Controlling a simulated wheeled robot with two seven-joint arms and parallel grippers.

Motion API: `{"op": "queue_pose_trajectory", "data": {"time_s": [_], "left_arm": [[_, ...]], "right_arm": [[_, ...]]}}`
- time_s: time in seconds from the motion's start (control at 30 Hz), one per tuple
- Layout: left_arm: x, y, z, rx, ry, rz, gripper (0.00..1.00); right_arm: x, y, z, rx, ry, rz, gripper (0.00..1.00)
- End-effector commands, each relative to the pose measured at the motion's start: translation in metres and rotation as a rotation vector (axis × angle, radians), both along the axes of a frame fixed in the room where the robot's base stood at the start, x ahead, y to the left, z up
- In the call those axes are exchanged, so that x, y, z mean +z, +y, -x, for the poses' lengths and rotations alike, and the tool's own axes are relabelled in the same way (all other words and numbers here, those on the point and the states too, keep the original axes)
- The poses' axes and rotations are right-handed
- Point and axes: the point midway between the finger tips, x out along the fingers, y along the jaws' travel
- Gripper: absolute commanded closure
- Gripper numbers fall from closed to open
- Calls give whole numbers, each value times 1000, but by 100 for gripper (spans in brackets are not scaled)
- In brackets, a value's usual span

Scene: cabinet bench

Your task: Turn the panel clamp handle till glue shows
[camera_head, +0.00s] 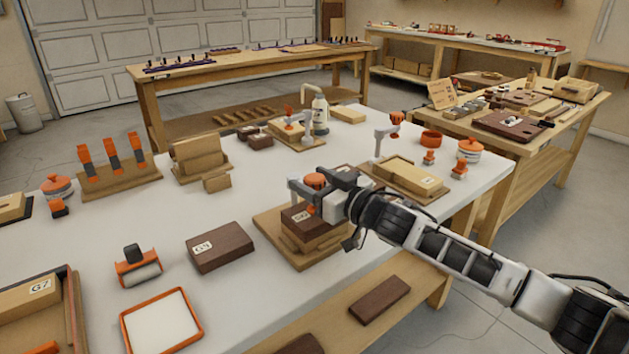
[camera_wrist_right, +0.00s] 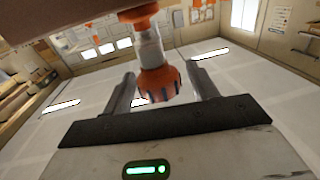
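A panel clamp with an orange handle (camera_head: 314,180) stands at the front right of the white bench. Dark and light panels (camera_head: 297,217) are stacked under it on a wooden base (camera_head: 268,225). My right gripper (camera_head: 318,193) is at the handle and partly hides it. In the right wrist view the orange handle (camera_wrist_right: 158,84) sits between the two fingers of my right gripper (camera_wrist_right: 162,85). A gap shows on each side, so the fingers are open around it. I cannot make out any glue at the panel seam. My left gripper is not in view.
A dark block (camera_head: 220,247) and an orange-framed roller (camera_head: 137,266) lie to the left. Another clamp (camera_head: 385,135) with light panels (camera_head: 410,176) stands close behind my right arm. A glue bottle (camera_head: 319,113) stands farther back.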

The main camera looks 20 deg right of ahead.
Motion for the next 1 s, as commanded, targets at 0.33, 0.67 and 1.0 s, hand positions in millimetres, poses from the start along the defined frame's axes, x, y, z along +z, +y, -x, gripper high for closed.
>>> {"op": "queue_pose_trajectory", "data": {"time_s": [0.33, 0.67, 1.0], "left_arm": [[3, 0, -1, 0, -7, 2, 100], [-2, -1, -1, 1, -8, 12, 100], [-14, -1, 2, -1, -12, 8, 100]], "right_arm": [[-1, 0, 1, -5, 0, -1, 84], [-3, 2, 1, -135, 3, -10, 84], [-3, 1, 1, -378, 2, -11, 84]]}}
